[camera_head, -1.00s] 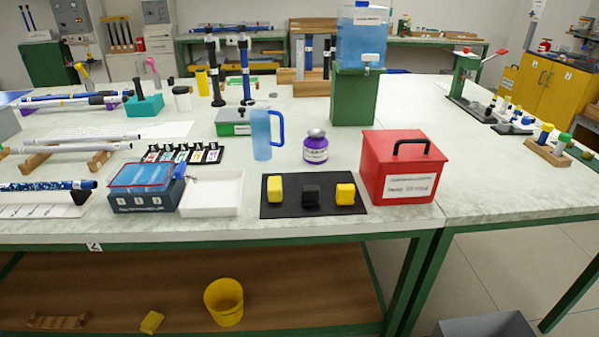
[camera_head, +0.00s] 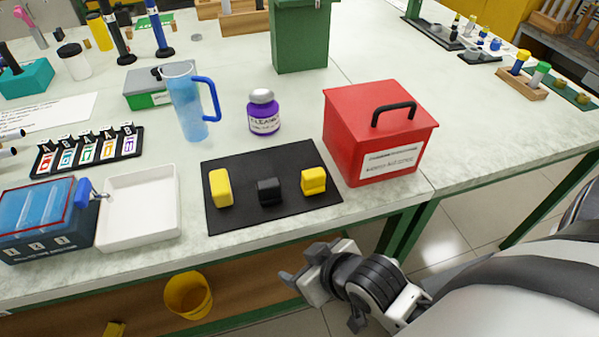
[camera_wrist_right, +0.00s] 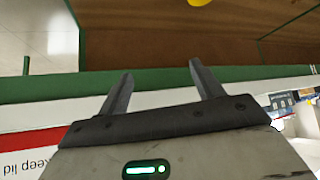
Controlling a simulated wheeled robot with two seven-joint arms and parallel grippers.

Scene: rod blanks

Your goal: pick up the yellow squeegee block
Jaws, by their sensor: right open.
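Two yellow blocks stand on a black mat (camera_head: 232,225) on the table. The left yellow block (camera_head: 220,188) is plain and upright. The right yellow block (camera_head: 313,181) has a stepped face. I cannot tell for sure which is the squeegee block. A black block (camera_head: 269,192) sits between them. My right gripper (camera_head: 301,264) is low in front of the table edge, below and apart from the mat. In the right wrist view its two fingers (camera_wrist_right: 160,70) are spread with nothing between them. My left gripper is not in view.
A red lidded box (camera_head: 375,130) stands right of the mat, near the table edge. A purple bottle (camera_head: 264,113) and a blue jug (camera_head: 187,100) stand behind. A white tray (camera_head: 138,238) lies to the left. A yellow bucket (camera_head: 188,296) is on the lower shelf.

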